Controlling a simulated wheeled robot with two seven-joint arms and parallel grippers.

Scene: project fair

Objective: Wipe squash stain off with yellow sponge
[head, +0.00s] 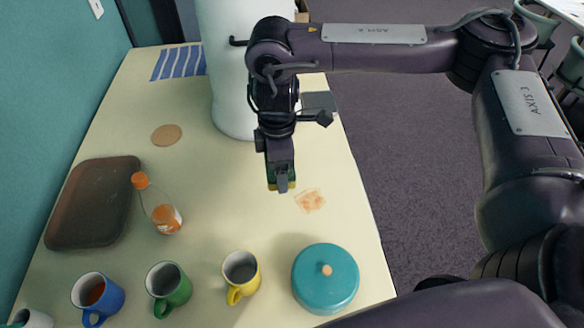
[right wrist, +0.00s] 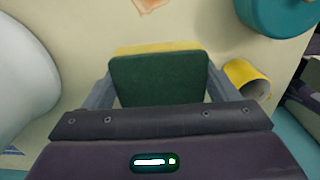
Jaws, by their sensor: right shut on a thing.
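The yellow sponge with a dark green side (right wrist: 158,80) is held between the two fingers of my right gripper (right wrist: 160,90). In the head view my right gripper (head: 280,180) points down over the table, and only slivers of the sponge (head: 291,184) show around it. The orange squash stain (head: 311,200) lies on the table just right of the gripper and a little nearer. It also shows at the top edge of the right wrist view (right wrist: 152,4). The sponge appears apart from the stain; whether it touches the table I cannot tell. My left gripper is not in view.
A teal lidded pot (head: 325,279) and yellow (head: 241,274), green (head: 168,289) and blue (head: 97,298) mugs stand along the near side. A squash bottle (head: 160,207), brown tray (head: 93,203) and cork coaster (head: 166,135) are left. A large white cylinder (head: 228,65) stands behind my gripper.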

